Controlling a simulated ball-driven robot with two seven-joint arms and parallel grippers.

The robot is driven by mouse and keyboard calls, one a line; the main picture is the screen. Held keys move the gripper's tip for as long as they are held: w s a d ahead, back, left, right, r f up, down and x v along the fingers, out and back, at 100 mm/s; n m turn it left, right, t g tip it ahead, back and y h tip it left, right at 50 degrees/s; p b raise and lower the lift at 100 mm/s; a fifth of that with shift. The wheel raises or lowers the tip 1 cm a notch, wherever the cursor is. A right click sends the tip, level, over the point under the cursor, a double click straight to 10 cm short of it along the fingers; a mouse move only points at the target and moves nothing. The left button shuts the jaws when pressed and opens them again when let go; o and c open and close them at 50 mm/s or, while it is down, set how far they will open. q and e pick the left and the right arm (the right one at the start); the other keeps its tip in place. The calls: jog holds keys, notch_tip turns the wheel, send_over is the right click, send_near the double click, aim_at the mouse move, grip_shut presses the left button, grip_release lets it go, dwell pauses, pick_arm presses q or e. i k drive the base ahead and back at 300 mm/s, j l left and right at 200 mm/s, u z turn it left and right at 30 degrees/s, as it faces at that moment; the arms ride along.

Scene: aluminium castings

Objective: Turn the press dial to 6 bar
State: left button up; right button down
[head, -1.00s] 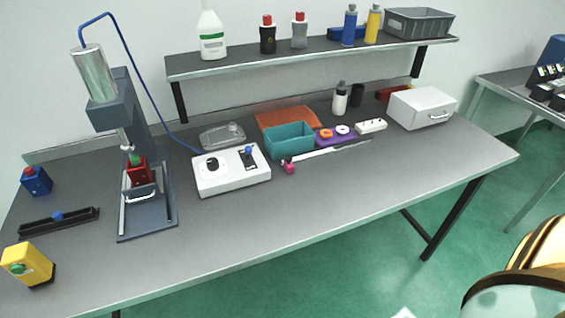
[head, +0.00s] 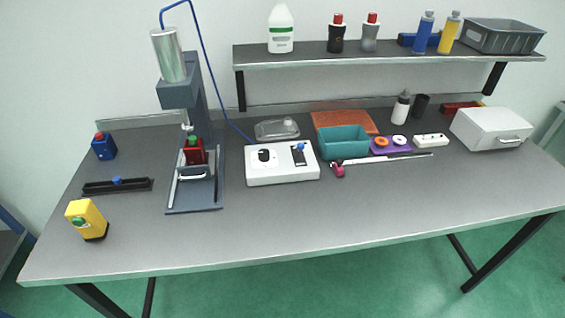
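The dial's marks and setting are too small to read. Neither of my grippers shows in the head view.
A teal bin (head: 343,143) stands right of the box, beside a purple tray (head: 390,151). A yellow block with a green button (head: 86,220) and a black rail (head: 117,186) are at the left. The front bench top (head: 350,215) is clear.

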aim_at(264, 154)
jog(key=l+u, duration=0.2)
jog(key=u, duration=0.25)
jog(key=l+u, duration=0.25)
jog(key=u, duration=0.2)
jog(key=l+u, duration=0.2)
jog(key=u, duration=0.2)
jog(key=k, duration=0.05)
